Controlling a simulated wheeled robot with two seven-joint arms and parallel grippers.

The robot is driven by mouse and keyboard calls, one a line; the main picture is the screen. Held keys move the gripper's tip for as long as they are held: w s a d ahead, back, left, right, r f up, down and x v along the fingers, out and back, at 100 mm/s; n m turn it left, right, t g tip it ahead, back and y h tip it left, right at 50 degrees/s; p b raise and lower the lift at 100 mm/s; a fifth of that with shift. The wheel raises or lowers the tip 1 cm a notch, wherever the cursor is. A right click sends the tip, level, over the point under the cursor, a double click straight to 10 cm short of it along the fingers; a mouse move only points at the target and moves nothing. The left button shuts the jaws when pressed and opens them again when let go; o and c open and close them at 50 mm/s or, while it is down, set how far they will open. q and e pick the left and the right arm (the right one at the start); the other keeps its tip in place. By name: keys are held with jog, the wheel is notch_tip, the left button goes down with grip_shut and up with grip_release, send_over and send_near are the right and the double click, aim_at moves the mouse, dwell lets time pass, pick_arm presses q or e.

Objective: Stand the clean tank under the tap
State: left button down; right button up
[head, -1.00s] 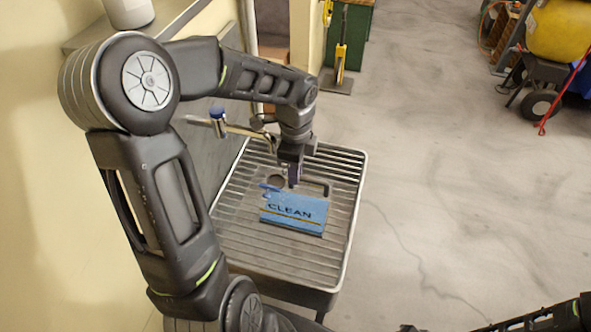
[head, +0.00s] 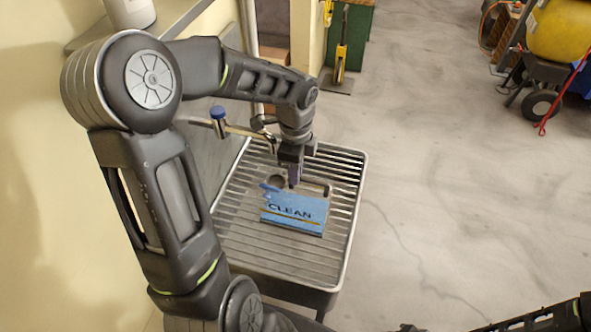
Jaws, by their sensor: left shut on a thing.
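The clean tank (head: 293,213) is a blue box with "CLEAN" on its face and a dark handle at its top. It is upright over the slatted metal drain stand (head: 262,249); I cannot tell whether it touches the slats. My left gripper (head: 294,182) points down and is shut on the tank at its top, partly hiding the handle. The tap (head: 240,129), a metal pipe with a blue knob, comes from the wall at the left, behind the tank. My right gripper is not in view; only part of my right arm shows at the lower right.
A white container (head: 130,12) stands on a ledge at the upper left. A yellow tank on wheels (head: 558,32) is at the upper right, and a yellow jack-like tool (head: 341,60) stands at the back. The floor right of the stand is clear.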

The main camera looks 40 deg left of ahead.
pick_arm(q)
jog(key=shift+f+b, duration=0.75)
jog(key=shift+f, duration=0.3)
dwell(0.5)
jog(key=c, duration=1.3)
grip_release()
jog(key=shift+c, duration=0.2)
notch_tip(320, 180, up, 8)
jog(key=shift+f, duration=0.1)
